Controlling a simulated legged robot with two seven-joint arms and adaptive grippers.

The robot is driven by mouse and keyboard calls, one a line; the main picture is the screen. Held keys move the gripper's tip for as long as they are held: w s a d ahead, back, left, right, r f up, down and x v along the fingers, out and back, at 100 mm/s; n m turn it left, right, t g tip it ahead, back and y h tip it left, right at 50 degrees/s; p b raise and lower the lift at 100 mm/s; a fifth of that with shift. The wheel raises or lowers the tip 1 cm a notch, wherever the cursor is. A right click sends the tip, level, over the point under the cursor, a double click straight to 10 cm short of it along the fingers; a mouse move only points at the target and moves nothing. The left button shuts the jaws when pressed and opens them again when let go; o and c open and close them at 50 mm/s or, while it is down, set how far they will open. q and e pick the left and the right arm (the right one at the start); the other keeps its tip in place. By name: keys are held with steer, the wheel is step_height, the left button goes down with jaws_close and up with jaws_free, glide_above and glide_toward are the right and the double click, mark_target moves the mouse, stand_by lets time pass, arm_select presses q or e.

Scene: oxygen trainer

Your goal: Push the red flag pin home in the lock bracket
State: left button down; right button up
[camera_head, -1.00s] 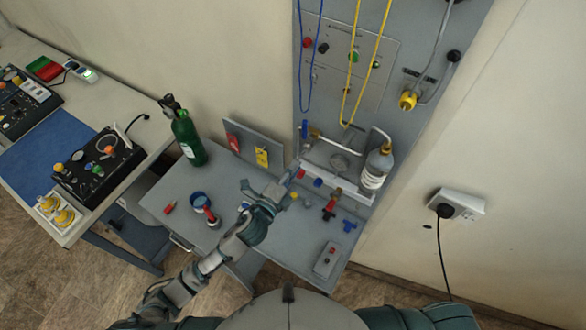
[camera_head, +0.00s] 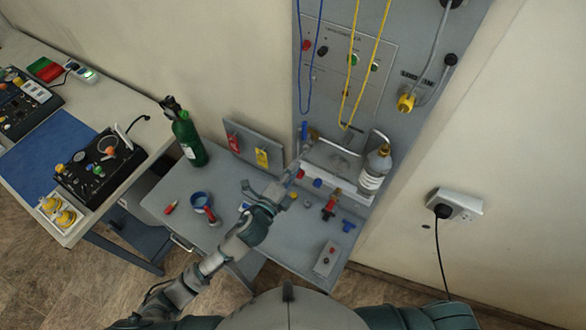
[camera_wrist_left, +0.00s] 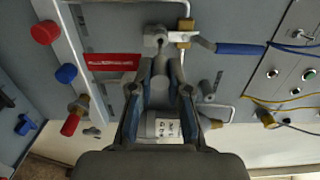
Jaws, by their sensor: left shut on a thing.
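The red flag (camera_wrist_left: 113,62) of the pin shows in the left wrist view as a red strip with pale lettering, just left of my fingertips. My left gripper (camera_wrist_left: 161,68) is shut on the pin, whose shank is mostly hidden between the fingers. The grey lock bracket (camera_wrist_left: 155,36) is right at the fingertips, beside a brass fitting and a blue-handled lever (camera_wrist_left: 240,49). I cannot tell how deep the pin sits. In the head view my left gripper (camera_head: 292,172) reaches the panel's foot; the flag cannot be made out there. My right gripper is not in view.
A clear bottle (camera_head: 373,171) stands to the right. Hanging yellow tubing (camera_head: 366,65) is above.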

stand_by(0.6)
arm_select(q)
steer(key=shift+p+x, duration=0.35)
steer(key=shift+x, duration=1)
stand_by(0.3)
steer(key=shift+x, duration=1.3)
steer(key=c, duration=1)
jaws_free()
steer(key=shift+c, duration=0.2)
steer(key=v, duration=1.2)
steer(key=shift+w, duration=0.1)
